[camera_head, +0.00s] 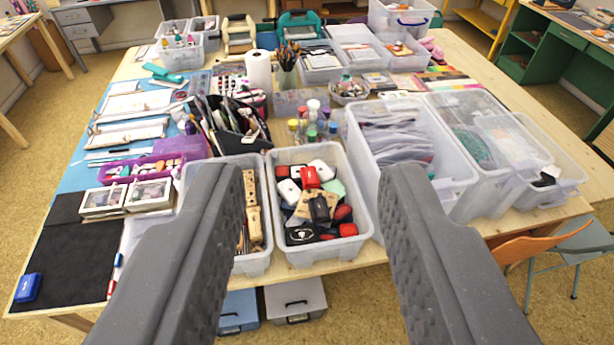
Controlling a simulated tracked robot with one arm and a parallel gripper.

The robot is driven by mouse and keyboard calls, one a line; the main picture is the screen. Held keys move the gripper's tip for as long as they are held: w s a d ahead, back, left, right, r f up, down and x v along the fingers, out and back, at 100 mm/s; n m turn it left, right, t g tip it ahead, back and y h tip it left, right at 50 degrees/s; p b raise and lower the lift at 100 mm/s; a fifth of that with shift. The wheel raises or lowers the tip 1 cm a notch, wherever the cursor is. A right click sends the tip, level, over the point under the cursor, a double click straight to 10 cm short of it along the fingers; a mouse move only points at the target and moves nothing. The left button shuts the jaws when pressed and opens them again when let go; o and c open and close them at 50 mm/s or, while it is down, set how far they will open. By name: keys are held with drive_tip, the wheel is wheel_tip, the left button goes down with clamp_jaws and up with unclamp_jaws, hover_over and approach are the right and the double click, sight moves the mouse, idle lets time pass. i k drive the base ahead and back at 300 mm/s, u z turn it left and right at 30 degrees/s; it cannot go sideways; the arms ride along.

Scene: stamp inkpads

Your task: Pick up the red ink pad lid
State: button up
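A clear plastic bin (367,225) near the table's front edge holds a jumble of stamps and ink pads. Several small red pieces lie in it: an upright red block (310,178) near the top middle, a red rounded piece (343,213) at the right, and a red piece (348,230) at the front right corner. I cannot tell which of them is the red ink pad lid. My gripper (311,180) is wide open and empty. Its two dark grey fingers frame the bin left and right, and it appears above and short of the bin.
A bin of wooden stamps (254,262) stands directly left, partly behind my left finger. A larger clear bin (455,190) with grey packets stands right. Bottles (312,120) stand behind. A blue pad (27,288) lies on a black mat (65,255) at far left.

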sight(310, 177)
drive_tip(key=i, duration=1.65)
